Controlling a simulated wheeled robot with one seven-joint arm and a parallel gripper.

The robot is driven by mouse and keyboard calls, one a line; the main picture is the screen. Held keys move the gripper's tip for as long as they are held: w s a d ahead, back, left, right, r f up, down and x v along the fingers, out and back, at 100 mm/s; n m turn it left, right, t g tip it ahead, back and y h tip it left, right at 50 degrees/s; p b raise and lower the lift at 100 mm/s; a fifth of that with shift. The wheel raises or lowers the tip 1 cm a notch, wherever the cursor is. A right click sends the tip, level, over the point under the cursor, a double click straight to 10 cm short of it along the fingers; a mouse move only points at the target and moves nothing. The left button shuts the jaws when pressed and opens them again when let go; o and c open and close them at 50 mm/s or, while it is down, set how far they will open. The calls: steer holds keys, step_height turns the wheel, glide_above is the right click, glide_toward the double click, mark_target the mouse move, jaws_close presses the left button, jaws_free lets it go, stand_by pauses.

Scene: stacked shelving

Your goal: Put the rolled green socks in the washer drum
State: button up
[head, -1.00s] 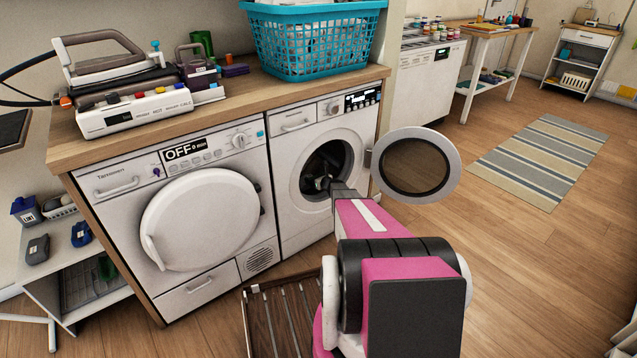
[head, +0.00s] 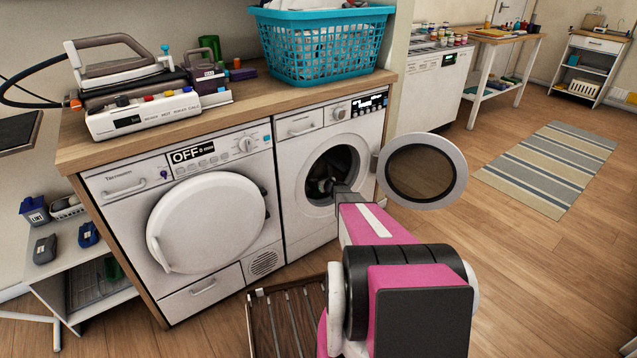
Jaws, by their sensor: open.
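The washer (head: 300,228) is the right-hand machine, and its round door (head: 424,172) stands swung open to the right. Its dark drum (head: 342,160) shows through the opening. My arm reaches to the opening, and my gripper (head: 328,187) is at the drum mouth, open, small and dark against the drum. I cannot make out the rolled green socks with certainty in or near the gripper; the drum's inside is dark and partly hidden by my arm. A green cylindrical thing (head: 210,46) stands on the counter behind the iron, but I cannot tell what it is.
A dryer (head: 205,225) with a shut door stands left of the washer. A blue basket (head: 322,48) and an iron (head: 125,60) sit on the counter (head: 250,103) above. A slatted wooden rack (head: 290,320) is on the floor beside my arm. Open floor lies to the right.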

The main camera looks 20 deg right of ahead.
steer(key=v, duration=1)
steer(key=shift+s+r, duration=0.1)
steer(key=shift+s, duration=0.15)
steer(key=shift+d, duration=0.15)
steer(key=shift+s, duration=0.1)
